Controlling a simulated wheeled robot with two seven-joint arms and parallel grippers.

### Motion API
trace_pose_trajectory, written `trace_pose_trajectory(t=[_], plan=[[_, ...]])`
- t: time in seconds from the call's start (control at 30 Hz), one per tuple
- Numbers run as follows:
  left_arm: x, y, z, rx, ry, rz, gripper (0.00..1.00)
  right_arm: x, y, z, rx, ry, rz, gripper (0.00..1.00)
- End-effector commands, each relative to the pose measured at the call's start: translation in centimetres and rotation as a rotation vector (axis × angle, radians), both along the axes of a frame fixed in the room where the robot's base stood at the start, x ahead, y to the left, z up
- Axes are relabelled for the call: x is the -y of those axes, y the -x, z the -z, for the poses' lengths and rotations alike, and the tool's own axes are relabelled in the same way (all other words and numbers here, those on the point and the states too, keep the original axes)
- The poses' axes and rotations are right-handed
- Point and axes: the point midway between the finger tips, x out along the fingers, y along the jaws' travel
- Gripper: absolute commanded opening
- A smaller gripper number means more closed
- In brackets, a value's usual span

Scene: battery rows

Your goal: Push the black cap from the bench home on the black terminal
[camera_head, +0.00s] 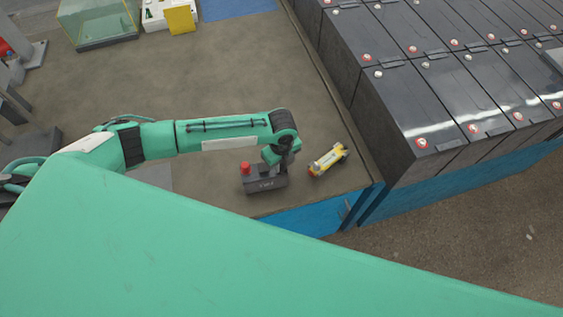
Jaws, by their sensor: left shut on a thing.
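A small dark grey battery (262,182) stands on the bench (210,75) near its front edge. A red cap (245,168) sits on the left end of its top. My left gripper (281,164) points down over the right end of the battery, right of the red cap. It is shut on a small dark thing, which I take to be the black cap; the jaws mostly hide it. The black terminal is hidden under the gripper. I cannot tell whether the cap touches the terminal. No other black cap shows on the bench. My right gripper is out of view.
A yellow tool (328,160) lies just right of the battery. Rows of large dark batteries (425,100) fill the right. A glass case (98,22) and a white box with a yellow card (181,20) stand at the back. The bench middle is clear.

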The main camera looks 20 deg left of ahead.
Motion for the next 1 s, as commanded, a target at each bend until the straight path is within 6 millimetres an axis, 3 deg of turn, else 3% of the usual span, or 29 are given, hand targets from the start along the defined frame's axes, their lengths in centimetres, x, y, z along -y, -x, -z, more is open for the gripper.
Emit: trace_pose_trajectory(t=[0.93,0.97,1.0], plan=[[-0.02,0.05,0.91,-0.001,-0.001,0.000,0.02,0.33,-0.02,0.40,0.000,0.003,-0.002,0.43],[-0.02,0.05,0.91,-0.001,-0.001,0.000,0.25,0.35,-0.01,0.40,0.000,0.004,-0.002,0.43],[-0.02,0.05,0.91,-0.001,-0.001,0.000,0.33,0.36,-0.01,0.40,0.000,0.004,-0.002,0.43]])
